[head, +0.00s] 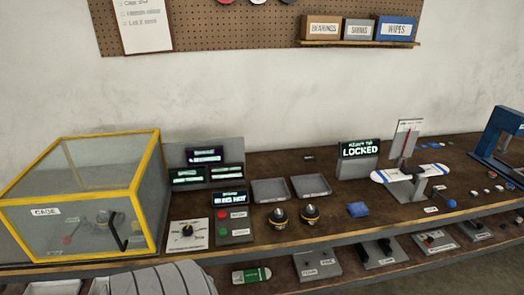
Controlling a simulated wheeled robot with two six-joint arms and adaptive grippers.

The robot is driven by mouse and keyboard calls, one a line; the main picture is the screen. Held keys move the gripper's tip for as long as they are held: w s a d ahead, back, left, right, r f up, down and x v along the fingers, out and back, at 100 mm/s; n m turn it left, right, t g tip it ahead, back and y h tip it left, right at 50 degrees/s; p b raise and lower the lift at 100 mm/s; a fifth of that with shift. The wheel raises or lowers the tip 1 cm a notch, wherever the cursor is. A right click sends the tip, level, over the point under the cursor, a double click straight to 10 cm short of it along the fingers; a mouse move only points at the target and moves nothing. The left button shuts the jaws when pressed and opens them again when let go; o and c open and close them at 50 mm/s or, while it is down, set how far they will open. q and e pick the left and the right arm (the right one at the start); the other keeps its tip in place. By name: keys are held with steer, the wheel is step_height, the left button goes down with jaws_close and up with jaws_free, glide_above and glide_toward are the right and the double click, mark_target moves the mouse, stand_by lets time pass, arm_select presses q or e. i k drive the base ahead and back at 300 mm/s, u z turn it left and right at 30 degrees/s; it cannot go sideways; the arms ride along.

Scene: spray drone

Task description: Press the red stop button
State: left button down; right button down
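The red button (222,214) is the upper of two buttons on a dark control box (244,227) on the workbench. A label sits to the right of it, too small to read surely. A green button (222,232) is below it. A small lit screen (230,198) stands just behind the box. Neither gripper is in view, and nothing touches the red button.
Two dark nozzles (278,217) and (310,214) are to the right.

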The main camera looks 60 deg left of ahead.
mark_target(222, 214)
steer(key=z, duration=0.05)
steer(key=i, duration=2.15)
steer(key=u, duration=2.85)
